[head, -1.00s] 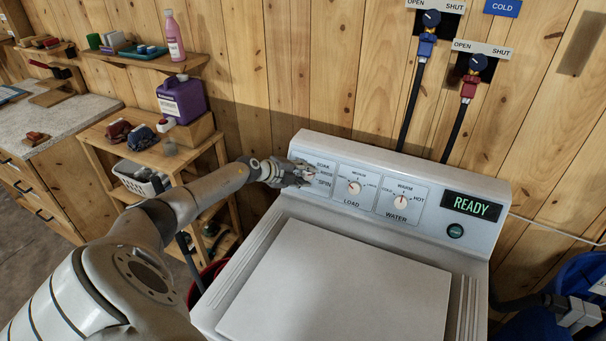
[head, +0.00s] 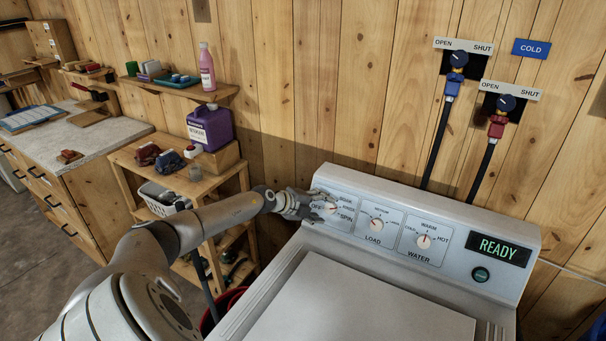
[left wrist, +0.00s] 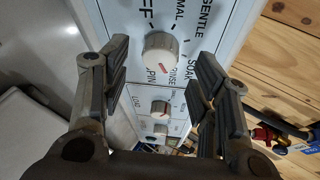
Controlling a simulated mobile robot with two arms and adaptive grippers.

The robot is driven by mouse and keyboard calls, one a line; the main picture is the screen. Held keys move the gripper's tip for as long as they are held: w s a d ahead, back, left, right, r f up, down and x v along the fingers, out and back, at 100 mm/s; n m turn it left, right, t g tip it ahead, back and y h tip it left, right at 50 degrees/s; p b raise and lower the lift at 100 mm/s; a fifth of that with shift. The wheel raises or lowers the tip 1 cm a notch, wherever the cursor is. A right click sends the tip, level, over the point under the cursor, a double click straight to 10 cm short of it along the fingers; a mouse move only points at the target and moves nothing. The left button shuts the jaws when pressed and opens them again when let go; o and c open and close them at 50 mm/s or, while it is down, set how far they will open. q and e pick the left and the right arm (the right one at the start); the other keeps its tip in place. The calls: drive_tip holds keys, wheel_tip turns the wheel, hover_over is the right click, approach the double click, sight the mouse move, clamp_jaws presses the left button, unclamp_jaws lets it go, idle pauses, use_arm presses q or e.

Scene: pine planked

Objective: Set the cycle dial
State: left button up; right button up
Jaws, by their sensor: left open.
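The cycle dial (left wrist: 160,50) is a white round knob with a red mark, at the left end of the white washer's panel. Its labels read off, normal, gentle, soak, rinse and spin. In the left wrist view the red mark faces the rinse and spin side; I cannot tell exactly which. It also shows in the head view (head: 333,209), partly covered. My left gripper (head: 320,205) is open at the dial. In the left wrist view its fingers (left wrist: 163,58) stand on both sides of the knob with gaps, apart from it. My right gripper is out of view.
The load dial (head: 376,224) and water dial (head: 424,241) sit right of it, then a display reading READY (head: 499,250) and a round button (head: 481,274). Hoses and valves (head: 455,75) hang on the wall behind. A wooden shelf unit (head: 125,160) stands left of the washer.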

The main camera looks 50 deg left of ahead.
use_arm(q)
drive_tip(key=v, duration=0.9)
drive_tip(key=shift+s, duration=0.25)
idle(0.7)
